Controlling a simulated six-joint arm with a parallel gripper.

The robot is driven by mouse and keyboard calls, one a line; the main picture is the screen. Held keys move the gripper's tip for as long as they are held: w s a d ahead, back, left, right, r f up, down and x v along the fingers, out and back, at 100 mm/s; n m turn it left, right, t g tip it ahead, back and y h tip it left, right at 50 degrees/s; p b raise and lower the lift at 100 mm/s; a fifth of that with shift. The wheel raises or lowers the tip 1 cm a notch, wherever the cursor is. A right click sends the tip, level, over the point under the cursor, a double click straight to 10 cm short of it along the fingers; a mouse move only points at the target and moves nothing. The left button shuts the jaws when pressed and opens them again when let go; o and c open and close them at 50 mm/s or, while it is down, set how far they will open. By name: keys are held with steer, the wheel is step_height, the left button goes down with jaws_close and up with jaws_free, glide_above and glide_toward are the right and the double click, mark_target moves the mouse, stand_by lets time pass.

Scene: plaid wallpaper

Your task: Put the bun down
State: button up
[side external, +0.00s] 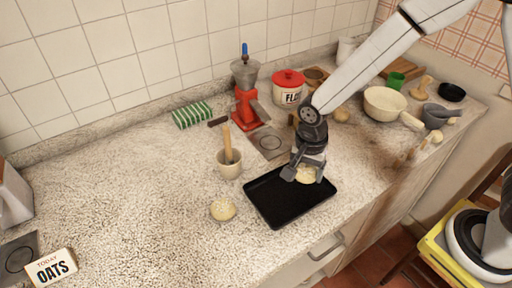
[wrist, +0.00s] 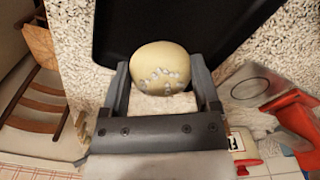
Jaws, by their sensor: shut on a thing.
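My gripper (side external: 304,172) is over the right part of the black tray (side external: 275,210). It is shut on a pale bun (side external: 306,175), which is partly hidden by the fingers. In the wrist view the bun (wrist: 158,66) sits between the two fingertips (wrist: 162,85) and has several whitish bits on top. The black tray (wrist: 205,20) lies behind and beneath it. I cannot tell whether the bun touches the tray. A second bun (side external: 222,209) lies on the counter left of the tray.
A red grinder (side external: 246,105) and a flour canister (side external: 289,90) stand at the back. A cream pan (side external: 385,103) is at the right. The left counter is mostly clear.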

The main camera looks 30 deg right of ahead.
mark_target(305, 179)
steer(key=shift+f, duration=1.65)
steer(key=shift+f, duration=0.15)
steer(key=o, duration=1.1)
steer(key=shift+w+a+r, duration=0.1)
steer(key=shift+r, duration=6.1)
